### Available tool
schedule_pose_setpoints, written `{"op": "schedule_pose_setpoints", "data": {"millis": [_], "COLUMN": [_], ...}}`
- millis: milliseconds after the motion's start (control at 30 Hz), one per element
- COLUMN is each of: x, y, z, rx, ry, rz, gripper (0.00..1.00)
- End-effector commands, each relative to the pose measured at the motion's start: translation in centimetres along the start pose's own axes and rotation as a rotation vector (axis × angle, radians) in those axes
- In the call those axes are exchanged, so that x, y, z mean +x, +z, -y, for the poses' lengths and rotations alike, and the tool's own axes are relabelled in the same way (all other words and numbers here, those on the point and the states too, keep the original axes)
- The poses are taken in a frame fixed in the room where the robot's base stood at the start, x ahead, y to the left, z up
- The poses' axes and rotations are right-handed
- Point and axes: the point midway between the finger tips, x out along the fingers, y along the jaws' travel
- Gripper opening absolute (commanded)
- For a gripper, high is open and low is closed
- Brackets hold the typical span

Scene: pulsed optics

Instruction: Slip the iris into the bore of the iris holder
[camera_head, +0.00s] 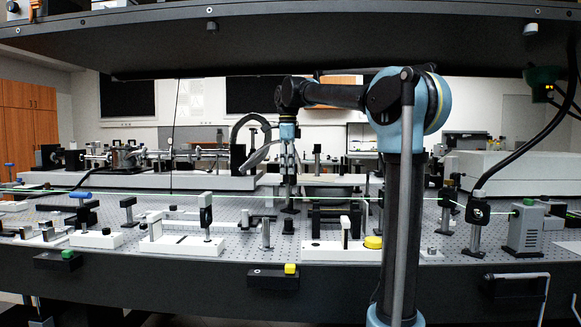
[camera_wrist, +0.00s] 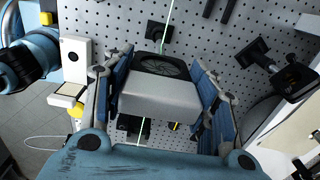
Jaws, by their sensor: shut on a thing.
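My gripper (camera_head: 288,172) hangs above the optical table behind its front row of parts. In the wrist view my gripper (camera_wrist: 165,92) has its two blue-padded fingers on either side of a pale grey block with a dark round ribbed face, which I take for the iris (camera_wrist: 160,98). The fingers are shut on its sides. The iris is too small to make out in the head view. A small dark post (camera_head: 288,208) stands below my gripper. I cannot tell whether it is the iris holder, and no bore shows.
The perforated optical table (camera_head: 340,232) carries several posts and mounts. A thin green beam (camera_head: 120,191) crosses it and also runs past the held block in the wrist view (camera_wrist: 168,25). A black mount (camera_wrist: 285,70) stands to the right. A dark shelf (camera_head: 300,40) hangs overhead.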

Motion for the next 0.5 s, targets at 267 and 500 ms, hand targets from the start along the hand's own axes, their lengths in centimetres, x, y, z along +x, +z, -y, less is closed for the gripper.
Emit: {"op": "schedule_pose_setpoints", "data": {"millis": [267,500], "x": [2.3,3.8], "y": [-0.4,-0.6], "z": [0.1,0.1], "rx": [0.005,0.007], "ry": [0.0,0.0], "rz": [0.0,0.0], "gripper": [0.24,0.24]}}
